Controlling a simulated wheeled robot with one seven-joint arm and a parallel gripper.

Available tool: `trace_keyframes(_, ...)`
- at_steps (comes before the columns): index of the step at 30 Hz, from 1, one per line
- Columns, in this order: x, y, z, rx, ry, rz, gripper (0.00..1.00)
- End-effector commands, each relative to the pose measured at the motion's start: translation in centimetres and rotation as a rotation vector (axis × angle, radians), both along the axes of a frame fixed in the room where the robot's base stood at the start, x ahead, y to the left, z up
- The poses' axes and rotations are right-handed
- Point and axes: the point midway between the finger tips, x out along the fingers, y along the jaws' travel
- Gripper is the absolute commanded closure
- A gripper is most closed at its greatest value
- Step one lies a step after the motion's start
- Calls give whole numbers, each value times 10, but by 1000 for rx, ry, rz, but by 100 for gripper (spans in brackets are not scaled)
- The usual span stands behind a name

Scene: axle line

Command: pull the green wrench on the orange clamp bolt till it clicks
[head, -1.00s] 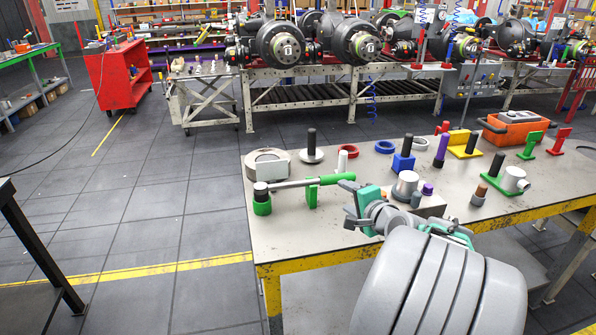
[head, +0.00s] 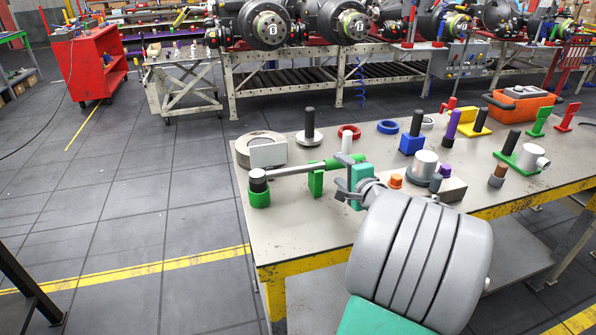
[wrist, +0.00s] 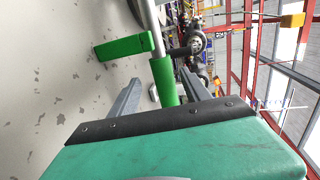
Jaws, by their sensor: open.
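The green wrench has a green handle (head: 345,162) and a silver shaft (head: 295,169). A green upright rest (head: 316,183) stands under the shaft. An orange nut-like piece (head: 396,181) is on a grey block to the right, apart from the wrench. My gripper (head: 347,187) is open beside the handle's near side. In the wrist view, the green handle (wrist: 163,80) shows between the two spread fingers (wrist: 160,73); I cannot tell whether they touch it.
A white post (head: 347,142) stands just behind the handle. A ring-shaped gauge (head: 262,148), a black-stemmed disc (head: 310,135) and a blue block (head: 412,142) stand farther back. The table's (head: 290,225) front left is clear.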

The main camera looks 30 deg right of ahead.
Motion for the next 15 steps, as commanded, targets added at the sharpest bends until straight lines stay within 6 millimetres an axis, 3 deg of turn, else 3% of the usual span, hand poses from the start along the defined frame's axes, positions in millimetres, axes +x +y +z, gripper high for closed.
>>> trace_keyframes(7, 41, -10, -4, 1, 0, 3, 44)
trace_keyframes(15, 46, -10, -5, -1, 0, 2, 45)
